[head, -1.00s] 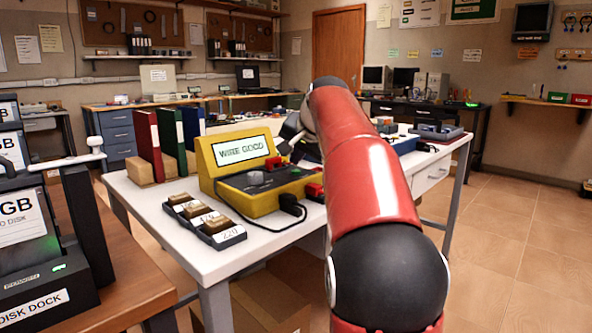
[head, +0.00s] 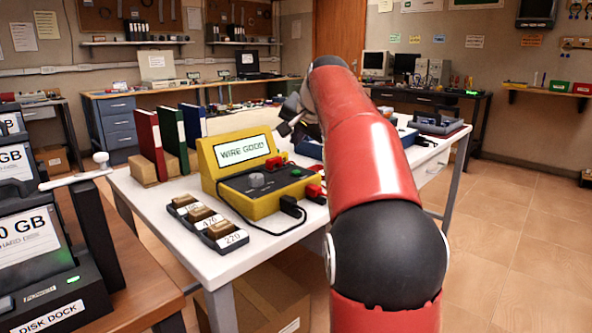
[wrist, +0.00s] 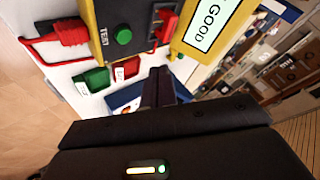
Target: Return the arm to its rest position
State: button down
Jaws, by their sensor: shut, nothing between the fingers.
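My red arm (head: 365,150) reaches forward over the right part of the white table, with its black joint close to the camera. My gripper (head: 290,118) shows in the head view as a small dark shape left of the arm, above the table and behind the yellow tester (head: 240,165). In the wrist view the gripper's fingers (wrist: 160,85) are together with nothing between them. They are apart from the tester, whose screen reads "WIRE GOOD" and whose red plugs (wrist: 165,25) show there.
A tray of labelled parts (head: 207,222) lies at the table's front left. Red, green and blue binders (head: 172,135) stand behind it. A disk dock (head: 60,295) is on a wooden bench at left. The floor (head: 510,220) at right is clear.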

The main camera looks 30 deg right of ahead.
dwell(0.5)
jog(key=s+a+f+n+g, duration=0.1)
jog(key=s+a+f+n, duration=0.25)
jog(key=s+a, duration=0.55)
jog(key=s+a+f+n+g, duration=0.1)
jog(key=s+a+f+n, duration=0.2)
jog(key=s+f, duration=0.7)
jog(key=s+a+f+n+g, duration=0.1)
jog(key=s+a+f+n, duration=0.2)
jog(key=s+a+f, duration=0.3)
jog(key=s+f, duration=0.4)
jog(key=s, duration=0.5)
jog(key=shift+f+g+y, duration=0.3)
jog(key=shift+f, duration=0.05)
jog(key=shift+s, duration=0.1)
